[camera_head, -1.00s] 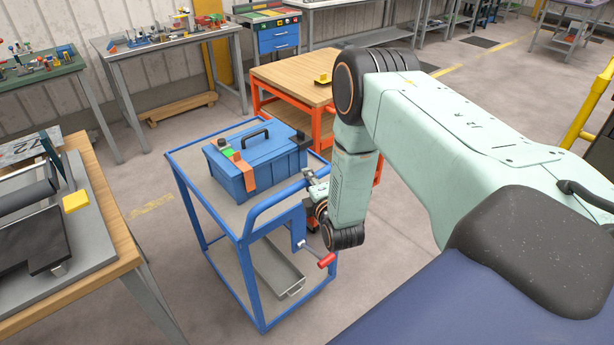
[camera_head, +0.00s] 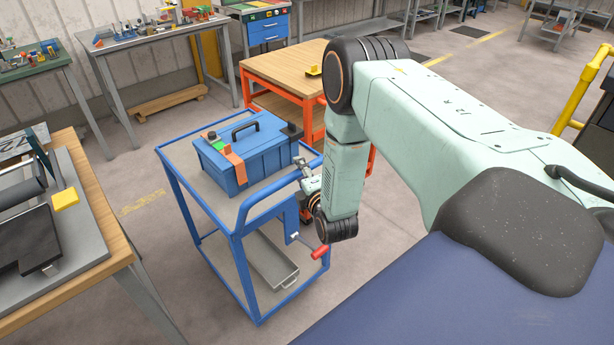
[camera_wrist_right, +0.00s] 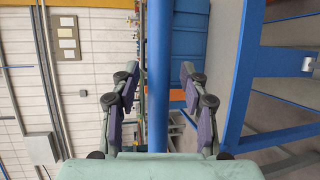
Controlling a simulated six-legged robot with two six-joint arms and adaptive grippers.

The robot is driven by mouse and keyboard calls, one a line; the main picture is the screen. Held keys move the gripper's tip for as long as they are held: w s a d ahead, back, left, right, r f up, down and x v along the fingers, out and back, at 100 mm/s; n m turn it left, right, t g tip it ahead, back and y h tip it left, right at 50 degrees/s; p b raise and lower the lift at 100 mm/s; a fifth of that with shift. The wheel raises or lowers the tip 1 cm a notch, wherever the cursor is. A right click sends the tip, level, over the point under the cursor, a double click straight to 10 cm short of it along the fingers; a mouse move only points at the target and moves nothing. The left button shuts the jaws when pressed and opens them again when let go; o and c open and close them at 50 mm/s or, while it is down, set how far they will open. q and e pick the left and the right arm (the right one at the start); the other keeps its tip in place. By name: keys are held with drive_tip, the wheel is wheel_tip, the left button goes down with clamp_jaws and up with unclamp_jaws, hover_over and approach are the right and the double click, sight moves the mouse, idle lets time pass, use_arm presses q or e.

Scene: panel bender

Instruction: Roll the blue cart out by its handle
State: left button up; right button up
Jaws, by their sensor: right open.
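The blue cart (camera_head: 165,166) stands upright on the floor, left of my right arm. Its raised blue handle (camera_head: 262,203) runs along the near right side of the top shelf. My right gripper (camera_head: 305,178) is at the handle's far part, partly hidden by my own wrist. In the right wrist view, the blue handle bar (camera_wrist_right: 158,60) runs between the two open fingers of this gripper (camera_wrist_right: 158,92), with gaps on both sides. A blue toolbox (camera_head: 260,160) sits on the top shelf, and a grey tray (camera_head: 272,262) on the lower one. My left gripper is not in view.
An orange-framed table (camera_head: 290,66) stands close behind the cart. A wood-topped workbench (camera_head: 105,235) is at the left, across a strip of free floor (camera_head: 150,215). A crank with a red grip (camera_head: 320,251) sticks out at the cart's right side.

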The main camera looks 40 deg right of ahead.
drive_tip(key=v, duration=1.1)
drive_tip(key=shift+s, duration=0.35)
drive_tip(key=shift+r, duration=0.15)
drive_tip(key=s+a+f+m+g+y+b, duration=0.1)
drive_tip(key=s+a+f+m+g+b, duration=0.3)
drive_tip(key=s+f, duration=0.5)
drive_tip(key=s+a+f+m+g+y+b, duration=0.2)
drive_tip(key=s+a+f+m+g+b, duration=0.3)
drive_tip(key=s+f, duration=0.4)
drive_tip(key=s+a+f+m+g+y+b, duration=0.2)
drive_tip(key=s+a+f+m+g+b, duration=0.3)
drive_tip(key=s+f, duration=0.4)
drive_tip(key=shift+s+f+m+g+b, duration=0.2)
drive_tip(key=shift+f+m+g+b, duration=0.4)
drive_tip(key=shift+m+b, duration=0.35)
